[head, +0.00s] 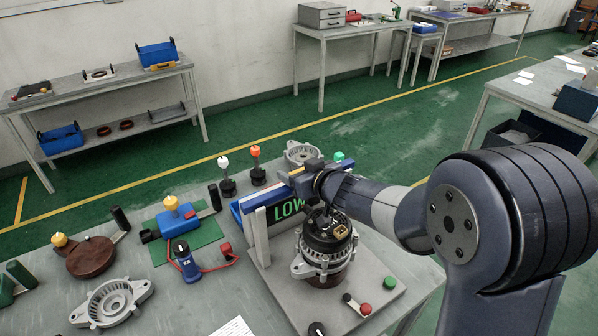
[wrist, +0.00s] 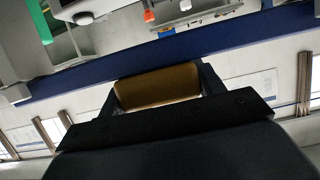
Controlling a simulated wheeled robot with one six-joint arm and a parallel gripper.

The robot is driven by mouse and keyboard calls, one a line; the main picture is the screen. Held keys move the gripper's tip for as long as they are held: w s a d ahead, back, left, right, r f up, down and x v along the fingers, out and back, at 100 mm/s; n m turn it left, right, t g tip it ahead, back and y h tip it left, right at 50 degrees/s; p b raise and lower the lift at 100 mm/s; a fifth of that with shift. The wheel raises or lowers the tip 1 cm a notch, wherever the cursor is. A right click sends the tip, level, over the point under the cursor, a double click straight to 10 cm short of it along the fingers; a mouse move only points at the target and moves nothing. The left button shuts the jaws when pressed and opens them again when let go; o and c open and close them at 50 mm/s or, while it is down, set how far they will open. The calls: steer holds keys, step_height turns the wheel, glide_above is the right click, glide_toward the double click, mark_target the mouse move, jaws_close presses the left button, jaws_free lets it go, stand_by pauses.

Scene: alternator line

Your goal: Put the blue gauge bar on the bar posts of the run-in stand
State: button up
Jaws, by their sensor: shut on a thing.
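The blue gauge bar (head: 267,197) shows in the head view at the back of the run-in stand (head: 372,284), near the top of a pale upright post (head: 261,238). In the wrist view the bar (wrist: 190,48) runs slantwise across the whole picture. My gripper (head: 312,176) is shut on the bar; in the wrist view a tan block (wrist: 157,86) sits between its fingers. I cannot tell whether the bar touches the posts.
Signal lamps (head: 257,168), a blue fixture (head: 172,217) and a loose housing (head: 112,302) are on the bench to the left. Another housing (head: 303,152) lies behind.

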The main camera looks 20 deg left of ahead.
steer(key=o, duration=1.3)
steer(key=shift+f, duration=0.1)
steer(key=shift+d, duration=0.1)
steer(key=v, duration=1.2)
steer(key=shift+p, duration=0.35)
